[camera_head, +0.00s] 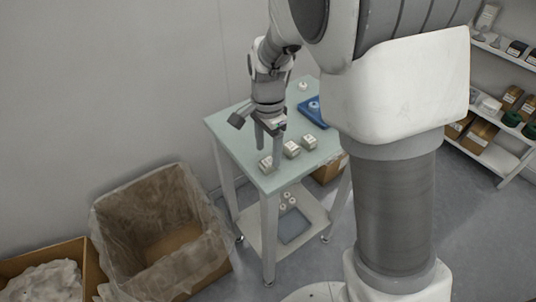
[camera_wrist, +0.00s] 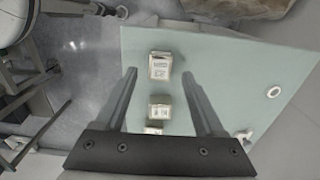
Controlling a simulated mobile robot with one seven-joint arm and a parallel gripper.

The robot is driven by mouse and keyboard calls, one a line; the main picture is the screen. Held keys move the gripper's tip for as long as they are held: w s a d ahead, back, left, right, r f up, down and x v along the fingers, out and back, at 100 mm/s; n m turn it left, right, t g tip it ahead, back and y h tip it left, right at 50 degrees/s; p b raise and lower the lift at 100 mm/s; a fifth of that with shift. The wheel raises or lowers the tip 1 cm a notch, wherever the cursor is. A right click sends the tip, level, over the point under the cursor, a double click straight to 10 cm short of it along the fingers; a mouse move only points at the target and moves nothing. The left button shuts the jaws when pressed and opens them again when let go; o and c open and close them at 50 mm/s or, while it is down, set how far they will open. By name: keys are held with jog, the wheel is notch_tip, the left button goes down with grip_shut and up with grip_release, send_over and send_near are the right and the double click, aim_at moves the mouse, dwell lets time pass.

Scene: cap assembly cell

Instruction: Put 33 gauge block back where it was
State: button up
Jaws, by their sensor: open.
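Three small pale gauge blocks stand in a row on the green tabletop. In the head view they are a left block (camera_head: 266,163), a middle block (camera_head: 291,149) and a right block (camera_head: 309,142). The wrist view shows a far block (camera_wrist: 160,67), a middle one (camera_wrist: 160,106) and a near one (camera_wrist: 153,130), partly hidden by my gripper's base. Their labels are too small to read, so I cannot tell which is 33. My gripper (camera_head: 269,148) points down above the table, open and empty. In the wrist view its fingers (camera_wrist: 159,74) straddle the row from above.
The green table (camera_head: 233,129) also carries a blue tray (camera_head: 309,117) and a white round part (camera_head: 303,86) at the back. A lined bin (camera_head: 125,244) stands left of the table. Shelves (camera_head: 504,151) stand at the right.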

aim_at(268, 161)
notch_tip(268, 161, up, 9)
jog(key=p, duration=0.1)
jog(key=s+d+r+n+t, duration=0.2)
jog(key=s+d+r+n, duration=0.2)
jog(key=s, duration=0.5)
jog(key=s+d+r+n+t, duration=0.3)
jog(key=s+d+r+n, duration=0.2)
jog(key=s+d+n, duration=0.2)
jog(key=s+d, duration=0.1)
jog(key=s, duration=0.1)
jog(key=shift+s+d+t, duration=0.25)
jog(key=shift+s+t, duration=0.05)
jog(key=shift+s, duration=0.05)
notch_tip(268, 161, up, 5)
jog(key=p, duration=0.5)
jog(key=shift+r+p, duration=0.2)
jog(key=shift+p, duration=0.15)
